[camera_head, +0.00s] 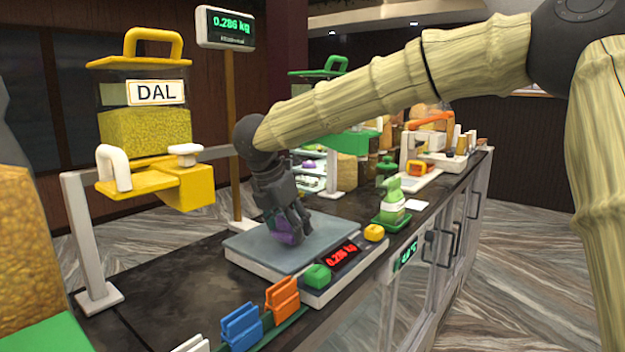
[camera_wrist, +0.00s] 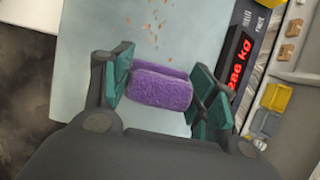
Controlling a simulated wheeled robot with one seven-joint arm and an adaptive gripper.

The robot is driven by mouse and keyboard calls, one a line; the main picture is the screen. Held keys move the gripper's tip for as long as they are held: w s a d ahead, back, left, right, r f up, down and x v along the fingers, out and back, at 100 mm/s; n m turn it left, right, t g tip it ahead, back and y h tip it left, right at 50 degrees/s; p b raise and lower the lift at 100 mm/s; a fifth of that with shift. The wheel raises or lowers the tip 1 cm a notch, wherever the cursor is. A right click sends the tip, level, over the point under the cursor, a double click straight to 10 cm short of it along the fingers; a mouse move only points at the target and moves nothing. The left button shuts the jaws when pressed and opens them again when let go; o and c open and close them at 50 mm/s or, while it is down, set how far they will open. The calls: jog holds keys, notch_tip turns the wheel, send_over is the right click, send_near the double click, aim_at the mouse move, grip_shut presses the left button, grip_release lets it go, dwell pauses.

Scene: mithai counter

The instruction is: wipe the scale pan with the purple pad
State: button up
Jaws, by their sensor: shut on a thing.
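My gripper (camera_head: 290,226) is shut on the purple pad (camera_head: 285,238), low over the scale pan (camera_head: 325,235). In the wrist view the pad (camera_wrist: 160,90) sits between the two teal-lined fingers of my gripper (camera_wrist: 160,88). The pan (camera_wrist: 90,30) is a flat pale grey-blue plate. Several small brown crumbs (camera_wrist: 155,22) lie on the pan beyond the pad. The pad looks at or very near the pan surface; I cannot tell for sure that it touches. The scale display (camera_head: 342,256) reads 0.286 kg in red.
A green button (camera_head: 317,276) and a yellow button (camera_head: 374,232) flank the display. Orange (camera_head: 282,296) and blue (camera_head: 241,326) clips stand at the counter's front. A green spray bottle (camera_head: 392,198) is right of the scale. A yellow DAL dispenser (camera_head: 145,130) stands left; a pole display (camera_head: 229,27) rises behind.

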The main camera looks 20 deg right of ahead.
notch_tip(320, 180, up, 3)
jog(key=shift+w+r+p, duration=0.1)
jog(key=shift+p, duration=0.6)
jog(key=shift+r+p, duration=1.05)
jog(key=shift+r, duration=0.75)
